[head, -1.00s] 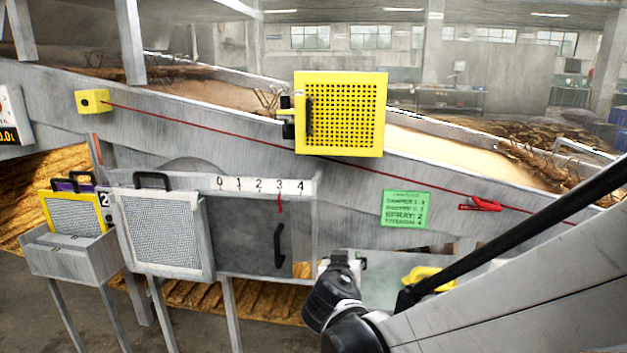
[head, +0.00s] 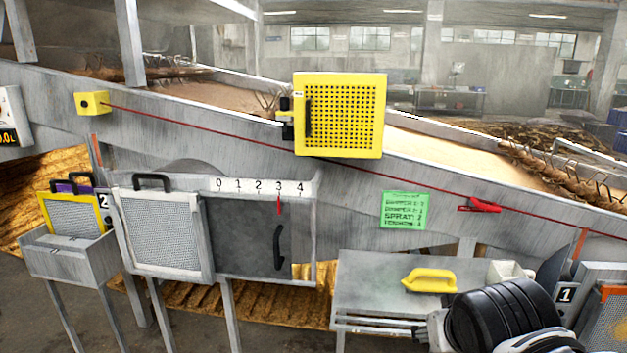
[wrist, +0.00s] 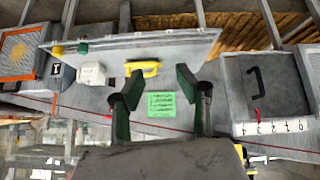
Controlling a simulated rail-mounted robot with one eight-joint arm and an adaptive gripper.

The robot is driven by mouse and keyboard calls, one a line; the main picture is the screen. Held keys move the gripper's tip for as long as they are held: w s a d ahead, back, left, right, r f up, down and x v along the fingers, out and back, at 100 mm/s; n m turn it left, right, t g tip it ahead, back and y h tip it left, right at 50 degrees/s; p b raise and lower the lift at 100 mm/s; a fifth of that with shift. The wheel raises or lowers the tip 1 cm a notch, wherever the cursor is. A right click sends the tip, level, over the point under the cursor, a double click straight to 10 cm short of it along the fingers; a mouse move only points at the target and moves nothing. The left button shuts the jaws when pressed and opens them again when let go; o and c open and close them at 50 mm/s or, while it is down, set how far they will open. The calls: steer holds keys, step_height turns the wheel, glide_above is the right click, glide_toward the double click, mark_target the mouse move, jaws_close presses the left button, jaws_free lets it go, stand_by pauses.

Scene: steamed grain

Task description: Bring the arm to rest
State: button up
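My gripper (wrist: 158,77) shows in the wrist view with its two dark green fingers well apart and nothing between them. That view is upside down, and the green note (wrist: 161,104) on the machine's side shows just beyond the fingers. In the head view, black and white parts of my arm are at the lower right, in front of the bench (head: 375,279). I cannot make out the fingers there.
A yellow perforated box (head: 340,114) is on the sloping trough. A red clip (head: 479,208) hangs on the red cord. The damper's red pointer (head: 279,205) is at 3.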

steer(key=s+y, duration=0.1)
steer(key=s, duration=0.5)
step_height(320, 180, up, 16)
steer(key=p, duration=1.7)
steer(key=shift+w+a+n+g, duration=0.3)
steer(key=shift+w, duration=0.05)
steer(key=shift+r, duration=0.1)
